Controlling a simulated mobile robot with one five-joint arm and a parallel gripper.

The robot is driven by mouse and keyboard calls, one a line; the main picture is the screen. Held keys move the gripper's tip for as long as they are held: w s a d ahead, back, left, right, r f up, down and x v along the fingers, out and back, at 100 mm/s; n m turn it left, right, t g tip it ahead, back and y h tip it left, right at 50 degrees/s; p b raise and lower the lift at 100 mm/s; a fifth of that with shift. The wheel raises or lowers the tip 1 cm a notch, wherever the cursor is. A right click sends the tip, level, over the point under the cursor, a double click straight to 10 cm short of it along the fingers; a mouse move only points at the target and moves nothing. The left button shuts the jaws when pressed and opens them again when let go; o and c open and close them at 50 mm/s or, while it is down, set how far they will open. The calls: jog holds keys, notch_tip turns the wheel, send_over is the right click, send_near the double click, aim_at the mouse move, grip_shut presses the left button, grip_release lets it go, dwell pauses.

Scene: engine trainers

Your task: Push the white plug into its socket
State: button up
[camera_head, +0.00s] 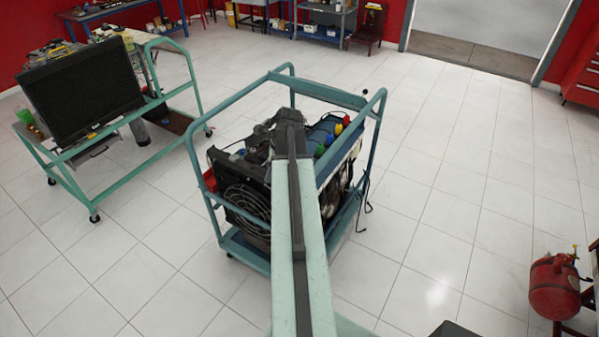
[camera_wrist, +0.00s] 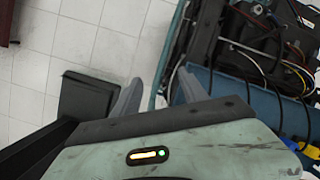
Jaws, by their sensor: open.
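I cannot make out the white plug or its socket in either view. The engine trainer, a teal-framed cart (camera_head: 373,150), stands in the middle of the head view. Yellow (camera_head: 346,120), green (camera_head: 338,129) and red (camera_head: 319,151) caps or plugs sit along its blue part. My arm reaches over the cart and hides part of the engine; the gripper's fingers are not clear there. In the wrist view my gripper (camera_wrist: 158,90) is open and empty, with the floor and a cart rail between and beyond its fingers. A blue plug (camera_wrist: 291,144) and a yellow plug (camera_wrist: 310,151) show at the lower right.
Dark hoses and coloured wires (camera_wrist: 262,55) run close to the gripper's right side. A second teal cart with a black monitor (camera_head: 82,87) stands at the left. A red tank (camera_head: 554,287) is at the lower right. Tiled floor right of the trainer is clear.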

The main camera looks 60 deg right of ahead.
jog(key=s+d+r+m, duration=0.1)
jog(key=s+d+m, duration=0.5)
jog(key=s+d, duration=0.2)
jog(key=shift+s+d+m+t+h, duration=0.3)
jog(key=shift+d+t+h, duration=0.1)
jog(key=shift+d, duration=0.2)
jog(key=shift+w, duration=0.1)
jog(key=b+x, duration=0.2)
jog(key=shift+f+b, duration=0.3)
jog(key=shift+f, duration=0.15)
jog(key=shift+r, duration=0.2)
jog(key=b+x, duration=0.4)
jog(key=x, duration=0.1)
jog(key=shift+d+f+b, duration=0.1)
jog(key=shift+f+b, duration=0.25)
jog(key=shift+b, duration=0.05)
jog(key=shift+r, duration=0.2)
grip_shut()
